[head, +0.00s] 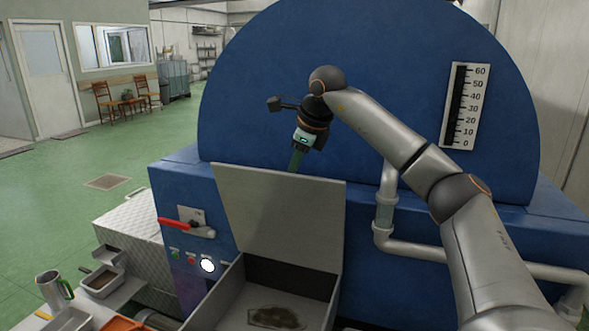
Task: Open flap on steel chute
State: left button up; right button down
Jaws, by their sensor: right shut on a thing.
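The steel chute (212,296) is a grey open-topped box at the bottom middle of the head view, in front of the blue machine. Its flap (280,220), a flat grey panel, stands raised at the back of the box, leaning back toward the machine. The chute's inside shows, with a dark olive-brown patch (277,317) on its floor. My left gripper is not in view.
The blue machine (390,90) rises behind the flap, with a white scale (465,105) and a pipe (410,248) at right. A red-handled lever (186,225) and buttons sit left of the flap. A jug (54,290) and trays stand at lower left.

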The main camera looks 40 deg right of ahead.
jog(key=shift+s+a, duration=0.1)
jog(key=shift+a, duration=0.1)
jog(key=c, duration=0.8)
grip_release()
jog(key=v, duration=1.2)
jog(key=shift+r+p, duration=0.2)
jog(key=shift+p, duration=0.1)
jog(key=shift+s, duration=0.1)
